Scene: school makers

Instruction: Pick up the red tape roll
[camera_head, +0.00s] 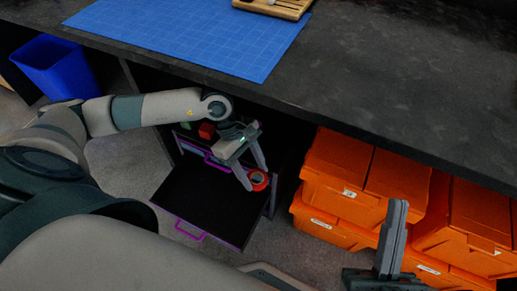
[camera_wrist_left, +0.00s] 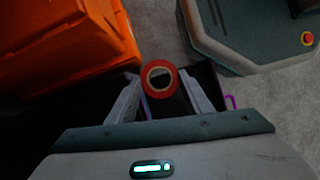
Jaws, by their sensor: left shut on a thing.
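The red tape roll (camera_head: 258,180) is a red ring with a dark hole, held at the fingertips of my left gripper (camera_head: 255,178). It is above the right side of the open black drawer (camera_head: 200,200). In the left wrist view the roll (camera_wrist_left: 159,78) sits between the two fingers of my left gripper (camera_wrist_left: 160,95), which are shut on it. Part of the roll is hidden by a finger in the head view. My right gripper (camera_head: 392,240) is at the lower right, away from the roll, with its fingers seen side by side; its opening is unclear.
A dark worktop (camera_head: 400,100) with a blue cutting mat (camera_head: 190,35) overhangs the drawers. Orange crates (camera_head: 335,165) stand to the right of the drawer unit. A blue bin (camera_head: 55,68) is at the far left. A red block (camera_head: 207,130) is in an upper drawer.

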